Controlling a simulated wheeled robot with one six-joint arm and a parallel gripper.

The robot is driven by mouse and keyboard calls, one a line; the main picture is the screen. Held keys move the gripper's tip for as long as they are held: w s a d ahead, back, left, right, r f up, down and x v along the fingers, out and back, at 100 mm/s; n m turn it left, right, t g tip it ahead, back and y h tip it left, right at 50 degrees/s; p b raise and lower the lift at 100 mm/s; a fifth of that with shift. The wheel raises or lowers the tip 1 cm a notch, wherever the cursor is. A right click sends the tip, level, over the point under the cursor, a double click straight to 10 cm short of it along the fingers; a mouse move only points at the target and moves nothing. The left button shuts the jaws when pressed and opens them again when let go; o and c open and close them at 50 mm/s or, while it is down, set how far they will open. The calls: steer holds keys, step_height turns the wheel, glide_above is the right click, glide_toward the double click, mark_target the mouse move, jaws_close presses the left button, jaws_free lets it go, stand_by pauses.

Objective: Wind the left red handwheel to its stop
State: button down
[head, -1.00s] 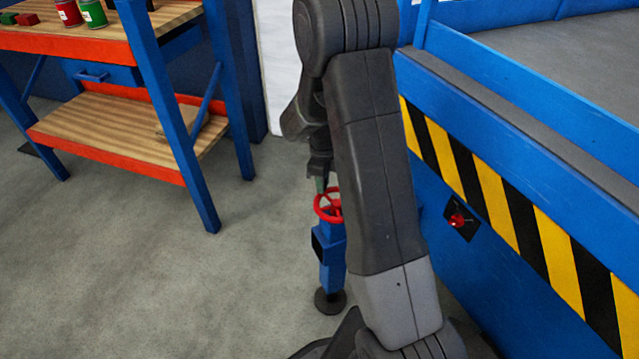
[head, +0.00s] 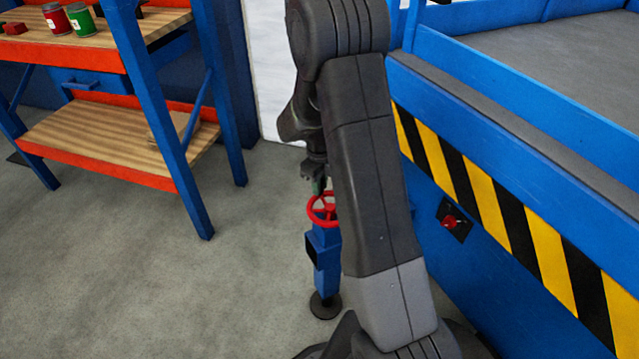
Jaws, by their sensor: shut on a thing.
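The red handwheel (head: 319,211) lies flat on top of a blue jack-like post (head: 324,260) with a round dark foot on the floor. My gripper (head: 318,186) points down at the wheel from above, in the middle of the head view. It is shut on a part of the handwheel, seemingly a small greenish handle standing on the wheel. My arm hides the right edge of the wheel and part of the post. The fingers are small and partly hidden, so the exact grip is hard to see.
A blue platform (head: 520,130) with a yellow-black striped side and a red knob (head: 449,221) stands close on the right. A workbench (head: 110,150) with red and green cans stands at the left. The floor between them is clear.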

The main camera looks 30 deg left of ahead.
steer(key=c, duration=1.3)
jaws_free()
steer(key=shift+w, duration=0.1)
step_height(320, 180, up, 14)
steer(key=shift+f+p, duration=0.1)
steer(key=shift+p, duration=0.8)
step_height(320, 180, down, 14)
steer(key=shift+b, duration=0.9)
